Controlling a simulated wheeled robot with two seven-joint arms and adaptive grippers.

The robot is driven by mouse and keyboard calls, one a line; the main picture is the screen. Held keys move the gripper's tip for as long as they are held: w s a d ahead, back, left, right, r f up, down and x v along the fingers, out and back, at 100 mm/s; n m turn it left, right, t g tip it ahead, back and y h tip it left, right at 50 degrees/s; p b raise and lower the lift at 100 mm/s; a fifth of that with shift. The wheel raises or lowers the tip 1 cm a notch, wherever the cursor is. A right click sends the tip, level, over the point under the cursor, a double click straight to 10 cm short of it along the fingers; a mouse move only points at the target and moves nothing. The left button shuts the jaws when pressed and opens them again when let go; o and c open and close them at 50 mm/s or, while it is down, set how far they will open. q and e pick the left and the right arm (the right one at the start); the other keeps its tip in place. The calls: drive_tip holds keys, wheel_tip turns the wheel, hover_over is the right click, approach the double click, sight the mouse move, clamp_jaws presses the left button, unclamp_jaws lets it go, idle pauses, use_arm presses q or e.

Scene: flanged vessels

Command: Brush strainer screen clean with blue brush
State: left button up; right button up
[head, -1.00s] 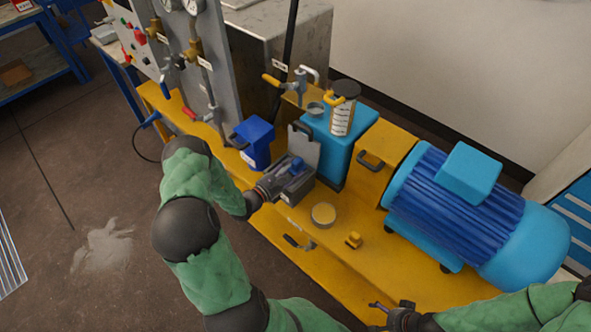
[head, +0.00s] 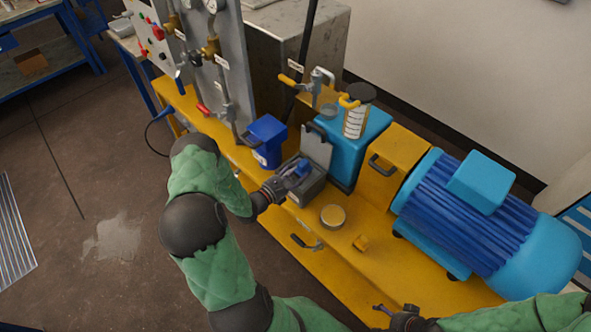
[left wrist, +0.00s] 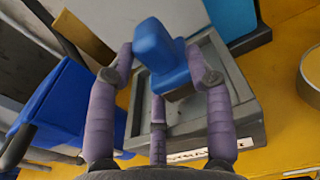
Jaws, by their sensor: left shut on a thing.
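The blue brush (head: 301,167) is at an open grey box (head: 310,191) on the yellow bench. My left gripper (head: 284,182) is shut on the brush from the left, over the box. In the left wrist view the purple-grey fingers close around the blue brush (left wrist: 160,50), with the grey box (left wrist: 240,112) beneath. The brush's lower end is hidden by the fingers. I cannot make out the strainer screen for certain; the box's inside is mostly hidden. My right gripper (head: 388,312) is low at the right near the bench's front edge; its jaw state is unclear.
A blue bin (head: 267,141) stands left of the box. A blue motor (head: 470,210) fills the right.

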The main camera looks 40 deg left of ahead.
sight(302, 170)
use_arm(q)
drive_tip(key=shift+s+d+f+h, duration=0.15)
drive_tip(key=shift+s+d+f, duration=0.1)
drive_tip(key=shift+d+f, duration=0.25)
drive_tip(key=shift+s+d+f+h, duration=0.15)
drive_tip(key=shift+s+d+f, duration=0.05)
drive_tip(key=shift+d+f, duration=0.25)
drive_tip(key=shift+w+d+r+p, duration=0.15)
drive_tip(key=shift+d+r+p, duration=0.05)
drive_tip(key=shift+r+p, duration=0.75)
wheel_tip(302, 170, up, 2)
drive_tip(key=shift+w+a+r+p, duration=0.15)
drive_tip(key=shift+r+p, duration=0.1)
drive_tip(key=shift+p, duration=0.6)
drive_tip(key=r+p, duration=0.4)
drive_tip(key=r, duration=0.1)
drive_tip(key=shift+a+r, duration=0.1)
drive_tip(key=shift+a, duration=0.1)
drive_tip(key=shift+w, duration=0.1)
